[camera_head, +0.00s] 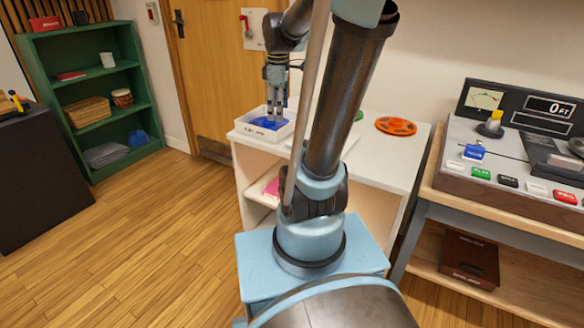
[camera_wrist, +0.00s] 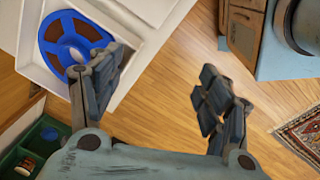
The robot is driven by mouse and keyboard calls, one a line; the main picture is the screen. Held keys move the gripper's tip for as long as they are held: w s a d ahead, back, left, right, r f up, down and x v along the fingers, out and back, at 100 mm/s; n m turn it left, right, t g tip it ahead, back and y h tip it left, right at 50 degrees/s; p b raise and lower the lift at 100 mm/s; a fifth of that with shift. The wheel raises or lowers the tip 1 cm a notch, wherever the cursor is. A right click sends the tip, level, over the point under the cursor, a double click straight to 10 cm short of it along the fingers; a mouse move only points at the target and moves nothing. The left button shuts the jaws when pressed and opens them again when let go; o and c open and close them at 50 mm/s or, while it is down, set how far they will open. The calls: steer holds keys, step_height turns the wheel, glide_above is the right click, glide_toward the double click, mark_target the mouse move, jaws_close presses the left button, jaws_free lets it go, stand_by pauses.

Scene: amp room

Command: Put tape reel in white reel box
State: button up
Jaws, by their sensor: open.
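A blue tape reel (camera_wrist: 62,45) lies inside the white reel box (camera_wrist: 112,22), at upper left in the wrist view. In the head view the blue reel (camera_head: 268,123) shows in the labelled white box (camera_head: 255,133), on the left end of the white cabinet. My gripper (camera_head: 275,112) points down over the box in the head view. In the wrist view my gripper (camera_wrist: 160,92) has its fingers wide apart with nothing between them. Its left finger overlaps the reel's edge in the picture; I cannot tell whether they touch.
An orange reel (camera_head: 396,126) lies on the white cabinet top (camera_head: 400,155), right of my arm. A tape machine (camera_head: 520,170) on a wooden bench stands at the right. A green shelf (camera_head: 85,85) stands at the left. The wooden floor (camera_head: 130,215) between is clear.

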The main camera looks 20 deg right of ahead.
steer(key=s+f+m, duration=0.6)
steer(key=s, duration=0.3)
steer(key=s+f+m+t, duration=0.1)
steer(key=s+f+m, duration=0.5)
steer(key=s+m, duration=0.1)
steer(key=shift+s+d, duration=0.2)
steer(key=shift+s, duration=0.7)
steer(key=shift+f, duration=0.1)
